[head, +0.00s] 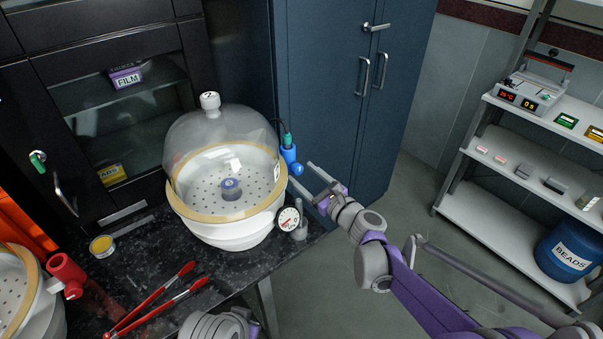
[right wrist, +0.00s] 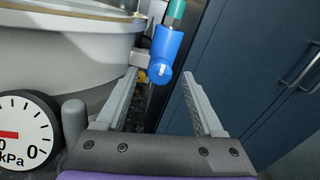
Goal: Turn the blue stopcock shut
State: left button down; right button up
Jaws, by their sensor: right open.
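The blue stopcock (head: 289,156) sits on the right side of a white vacuum desiccator (head: 225,231) with a clear dome. A teal tube end (head: 287,139) enters its top. In the right wrist view the stopcock (right wrist: 167,45) shows a round knob with a small white mark facing me. My right gripper (head: 303,174) is open, its fingers pointing at the stopcock. In the right wrist view the knob appears between the fingertips (right wrist: 162,73); I cannot tell whether they touch it. My left gripper is not in view.
A pressure gauge (head: 288,219) is on the desiccator's front right, close to my right gripper. Red tongs (head: 158,303) and a small yellow-topped jar (head: 102,246) lie on the black bench. A dark blue cabinet (head: 325,75) stands behind the stopcock. Shelves (head: 520,165) stand at right.

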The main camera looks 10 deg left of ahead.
jog(key=shift+x, duration=0.8)
grip_shut()
